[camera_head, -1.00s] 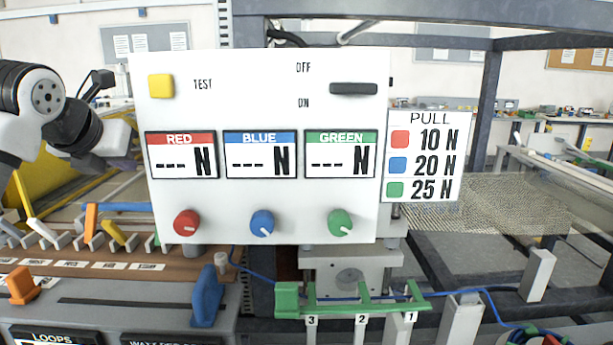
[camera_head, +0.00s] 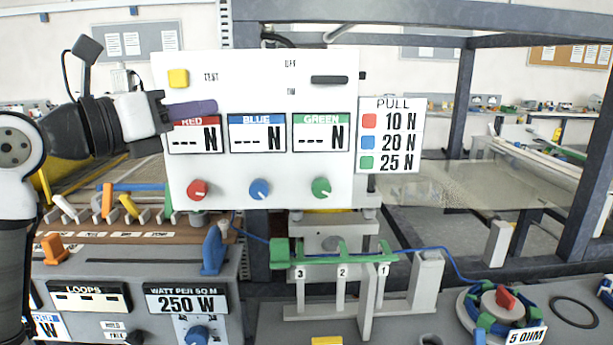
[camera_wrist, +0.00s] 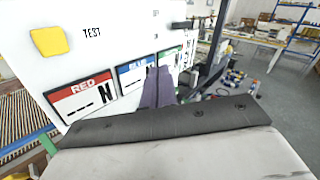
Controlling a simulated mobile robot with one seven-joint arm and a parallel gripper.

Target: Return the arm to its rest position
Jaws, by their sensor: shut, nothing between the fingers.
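My gripper (camera_head: 190,108) is at the left in the head view, its purple fingers together and empty. The fingers point right, in front of the upper left part of the white panel (camera_head: 258,90), and cover part of the red display's top edge. In the wrist view the shut fingers (camera_wrist: 158,88) lie in front of the blue display (camera_wrist: 135,76) and point along the panel. I cannot tell whether they touch the panel. My arm comes up along the left edge of the head view.
The panel has a yellow test button (camera_head: 178,78), a dark switch (camera_head: 329,79) and three coloured knobs. Below are a green numbered bracket (camera_head: 335,256), a grey control box (camera_head: 130,290) and a cable coil (camera_head: 503,309). A mesh (camera_head: 470,190) lies at right.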

